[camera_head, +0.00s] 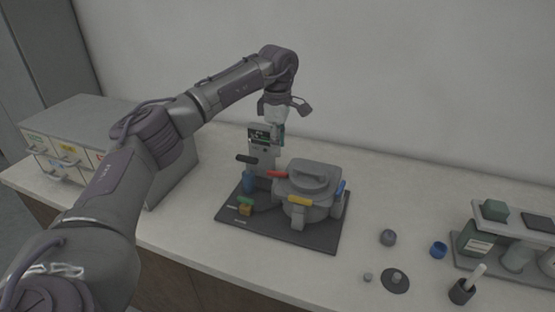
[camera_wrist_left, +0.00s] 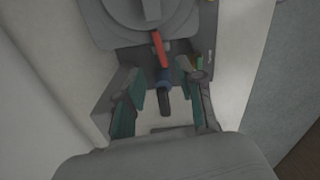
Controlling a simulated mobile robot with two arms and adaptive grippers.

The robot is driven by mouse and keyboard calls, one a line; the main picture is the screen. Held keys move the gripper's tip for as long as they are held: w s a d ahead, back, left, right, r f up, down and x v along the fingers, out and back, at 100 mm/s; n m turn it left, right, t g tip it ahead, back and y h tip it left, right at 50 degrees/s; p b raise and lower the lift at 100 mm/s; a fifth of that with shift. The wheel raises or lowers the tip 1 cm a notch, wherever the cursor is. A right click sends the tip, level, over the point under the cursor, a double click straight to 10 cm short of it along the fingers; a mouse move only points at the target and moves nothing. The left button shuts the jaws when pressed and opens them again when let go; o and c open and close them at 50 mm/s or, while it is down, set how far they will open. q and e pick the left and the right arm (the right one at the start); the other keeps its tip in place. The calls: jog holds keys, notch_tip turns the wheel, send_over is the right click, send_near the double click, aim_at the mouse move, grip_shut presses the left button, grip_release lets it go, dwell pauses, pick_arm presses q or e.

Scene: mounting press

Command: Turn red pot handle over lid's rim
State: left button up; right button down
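The grey pot with its lid (camera_head: 312,182) stands on a dark base plate (camera_head: 240,218). Its red handle (camera_head: 277,174) sticks out on the pot's left side. It also shows in the left wrist view (camera_wrist_left: 160,49), beyond my fingers and pointing toward them. A yellow handle (camera_head: 299,200) is at the pot's front and a blue one (camera_head: 341,187) at its right. My left gripper (camera_head: 270,135) hangs behind and above the red handle, apart from it. In the left wrist view its fingers (camera_wrist_left: 164,96) are spread with nothing clamped. My right gripper is not in view.
A drawer cabinet (camera_head: 95,130) is at the left. Small parts and a rack (camera_head: 495,262) are at the right. The counter's front middle is clear.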

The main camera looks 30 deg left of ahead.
pick_arm(q)
jog(key=shift+r, duration=1.85)
